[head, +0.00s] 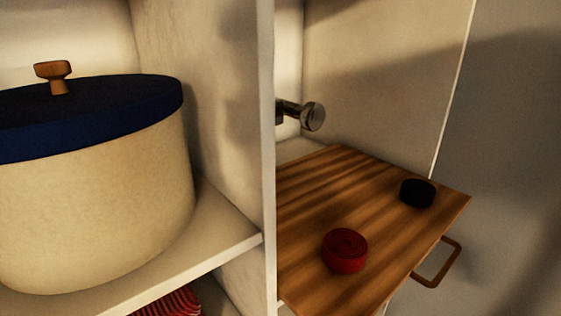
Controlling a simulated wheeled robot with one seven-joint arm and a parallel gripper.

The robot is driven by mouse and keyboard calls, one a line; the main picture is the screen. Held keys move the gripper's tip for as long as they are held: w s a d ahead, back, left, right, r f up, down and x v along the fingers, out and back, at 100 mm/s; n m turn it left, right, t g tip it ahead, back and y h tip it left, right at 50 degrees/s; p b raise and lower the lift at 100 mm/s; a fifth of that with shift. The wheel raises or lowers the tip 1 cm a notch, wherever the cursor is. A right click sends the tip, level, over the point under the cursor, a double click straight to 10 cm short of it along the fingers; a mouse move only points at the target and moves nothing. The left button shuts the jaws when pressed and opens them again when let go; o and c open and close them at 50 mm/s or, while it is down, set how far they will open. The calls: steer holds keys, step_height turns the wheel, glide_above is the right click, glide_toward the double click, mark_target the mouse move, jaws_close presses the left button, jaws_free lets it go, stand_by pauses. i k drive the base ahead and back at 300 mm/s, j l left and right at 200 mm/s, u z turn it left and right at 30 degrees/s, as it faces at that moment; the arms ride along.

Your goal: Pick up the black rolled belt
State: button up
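The black rolled belt (417,193) is a small dark coil. It lies flat near the right edge of a wooden board (350,195) inside the right compartment. A red rolled belt (345,250) lies on the same board, closer to the front and to the left, apart from the black one. My gripper is not in the head view, so its state and its distance from the belts do not show.
A white divider (268,160) separates the compartments. On the left shelf (200,260) stands a large cream container (100,200) with a blue lid (90,115). A metal rod end (312,116) sticks out above the board. A brown handle (437,264) projects at the board's right side.

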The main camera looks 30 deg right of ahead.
mark_target(417, 193)
steer(key=z, duration=1.05)
steer(key=k+j+z, duration=0.15)
steer(key=j+z, duration=0.3)
steer(key=k+j+z, duration=0.15)
steer(key=z, duration=0.25)
steer(key=i+j, duration=0.2)
steer(key=i, duration=0.15)
